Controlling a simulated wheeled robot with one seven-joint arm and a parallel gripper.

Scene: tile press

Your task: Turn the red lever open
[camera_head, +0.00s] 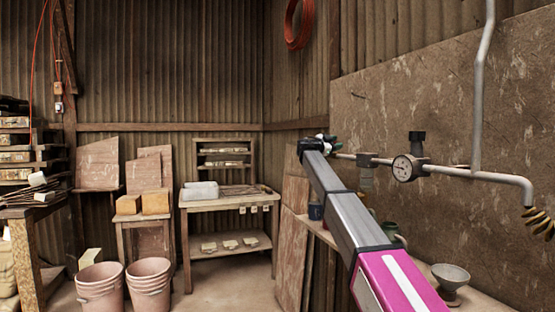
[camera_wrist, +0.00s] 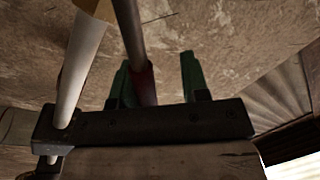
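The red lever (camera_wrist: 145,85) shows only in part in the wrist view, as a dark red piece at the end of a dark rod. It lies between the two green fingers of my gripper (camera_wrist: 158,66), closer to the left finger. The fingers stand apart, with a clear gap to the right finger; whether the left one touches the lever I cannot tell. In the head view my gripper (camera_head: 325,141) is small, at the far end of my arm, by the left end of the grey pipe (camera_head: 450,171). I cannot make out the lever there.
A pressure gauge (camera_head: 404,168) and a dark valve fitting (camera_head: 417,143) sit on the pipe, right of my gripper. A board wall (camera_head: 450,90) stands behind. A grey bowl (camera_head: 450,276) is on the bench below. Buckets (camera_head: 148,280) and a wooden table (camera_head: 230,200) stand left.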

